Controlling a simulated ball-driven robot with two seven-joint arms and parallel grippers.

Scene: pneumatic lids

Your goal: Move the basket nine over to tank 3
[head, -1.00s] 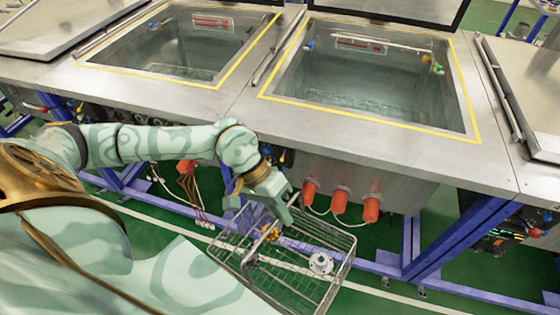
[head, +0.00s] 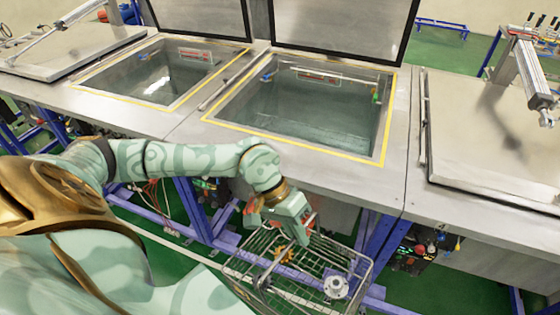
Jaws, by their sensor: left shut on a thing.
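A wire basket (head: 350,254) hangs low in front of the bench, at the bottom middle of the head view. It holds a round grey metal part (head: 336,287) and a small orange-yellow part (head: 284,255). My left gripper (head: 279,228) is shut on the basket at its upper edge; the hand hides the exact grip. Two tanks stand open with liquid inside: a left one (head: 150,80) and a middle one (head: 300,105), each with a yellow border. No tank number is readable. My right gripper is out of view.
A closed lid (head: 490,130) covers the bench on the right, with a cylinder (head: 530,70) above it. Another closed lid (head: 75,50) lies at far left. Raised lids (head: 345,25) stand behind the open tanks. The bench front edge lies just beyond the basket.

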